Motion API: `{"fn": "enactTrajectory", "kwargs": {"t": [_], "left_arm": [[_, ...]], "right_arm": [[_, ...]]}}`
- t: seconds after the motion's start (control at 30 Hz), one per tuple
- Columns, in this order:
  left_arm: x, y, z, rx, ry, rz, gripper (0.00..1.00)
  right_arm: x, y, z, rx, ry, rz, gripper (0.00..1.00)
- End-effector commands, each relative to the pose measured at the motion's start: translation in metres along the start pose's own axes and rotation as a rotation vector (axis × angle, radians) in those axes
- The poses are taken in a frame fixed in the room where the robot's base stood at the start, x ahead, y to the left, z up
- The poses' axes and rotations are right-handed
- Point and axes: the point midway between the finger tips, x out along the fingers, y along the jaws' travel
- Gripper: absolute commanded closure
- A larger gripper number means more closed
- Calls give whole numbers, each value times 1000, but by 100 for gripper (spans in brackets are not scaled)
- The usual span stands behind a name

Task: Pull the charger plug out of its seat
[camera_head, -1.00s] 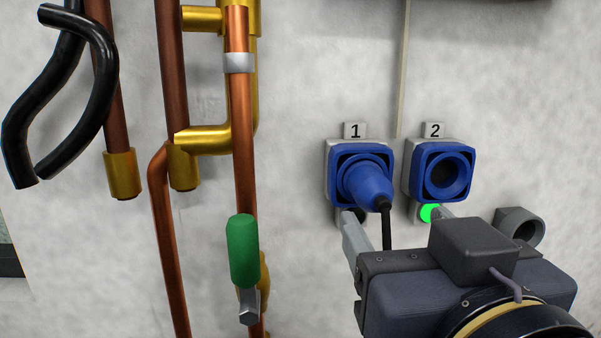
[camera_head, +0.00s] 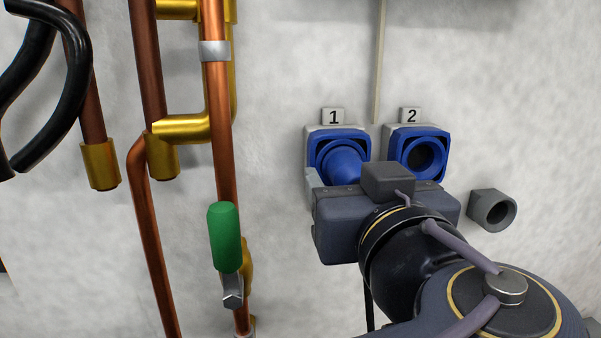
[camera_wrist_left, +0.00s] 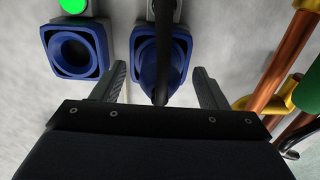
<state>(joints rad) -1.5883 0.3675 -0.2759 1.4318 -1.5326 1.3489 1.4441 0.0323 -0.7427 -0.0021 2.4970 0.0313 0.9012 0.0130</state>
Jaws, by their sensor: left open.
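The blue charger plug (camera_head: 340,160) sits in the seat marked 1 (camera_head: 333,117) on the wall. It also shows in the left wrist view (camera_wrist_left: 148,78), with its black cable (camera_wrist_left: 166,45) running across it. My left gripper (camera_head: 348,180) is open in front of the plug. In the left wrist view its two fingers (camera_wrist_left: 159,88) are spread on either side of the plug, with gaps visible. In the head view, my gripper body hides the plug's lower part and one finger. My right gripper is not in view.
An empty blue socket marked 2 (camera_head: 423,157) is just right of seat 1. A grey round holder (camera_head: 494,210) is on the wall farther right. Copper pipes (camera_head: 220,130) and a green-handled valve (camera_head: 224,237) stand to the left. A green light (camera_wrist_left: 73,5) shows near socket 2.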

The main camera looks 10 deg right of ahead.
Motion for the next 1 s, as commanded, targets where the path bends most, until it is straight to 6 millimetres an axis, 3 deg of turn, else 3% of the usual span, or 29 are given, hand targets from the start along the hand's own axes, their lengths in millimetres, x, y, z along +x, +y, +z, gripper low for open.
{"fn": "enactTrajectory", "kwargs": {"t": [0.23, 1.0], "left_arm": [[14, 0, 0, 0, 0, 0, 33], [15, 0, 1, 0, 0, 0, 33]], "right_arm": [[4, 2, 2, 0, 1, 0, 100], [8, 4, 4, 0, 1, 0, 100]]}}
